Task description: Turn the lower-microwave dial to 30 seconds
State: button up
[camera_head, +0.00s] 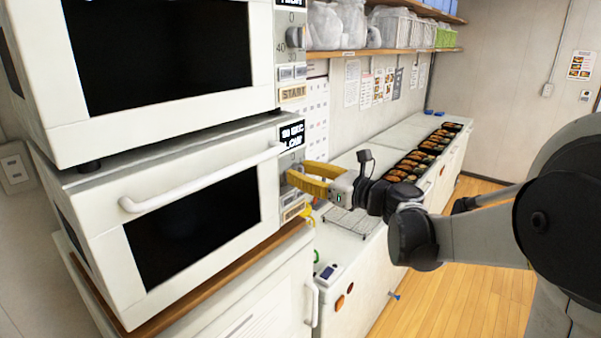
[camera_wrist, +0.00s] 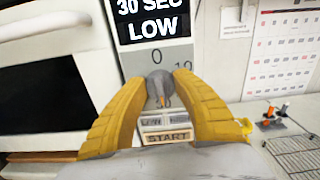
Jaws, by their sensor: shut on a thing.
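The lower microwave (camera_head: 133,208) is white with a dark door window and a long white handle; it sits below a second microwave. Its display (camera_wrist: 155,22) reads "30 SEC LOW" in the wrist view. Its round grey dial (camera_wrist: 160,86) is under the display, with "0" and "10" marks showing beside it. My gripper (camera_wrist: 160,104), with yellow fingers, is shut on the dial. In the head view my gripper (camera_head: 290,178) reaches the control panel from the right and hides the dial. A START button (camera_wrist: 168,136) is below the dial.
The upper microwave (camera_head: 30,110) stands directly on top. A wire rack (camera_head: 349,220) lies on the counter behind my gripper. Several filled bento trays (camera_head: 408,168) line the counter further back. A wall calendar (camera_wrist: 282,55) hangs to the right of the panel. The wooden floor at right is clear.

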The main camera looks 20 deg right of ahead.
jog(key=shift+w+r+m, duration=0.1)
jog(key=shift+m, duration=0.3)
jog(key=o, duration=1.2)
jog(key=v, duration=1.2)
jog(key=shift+a, duration=0.15)
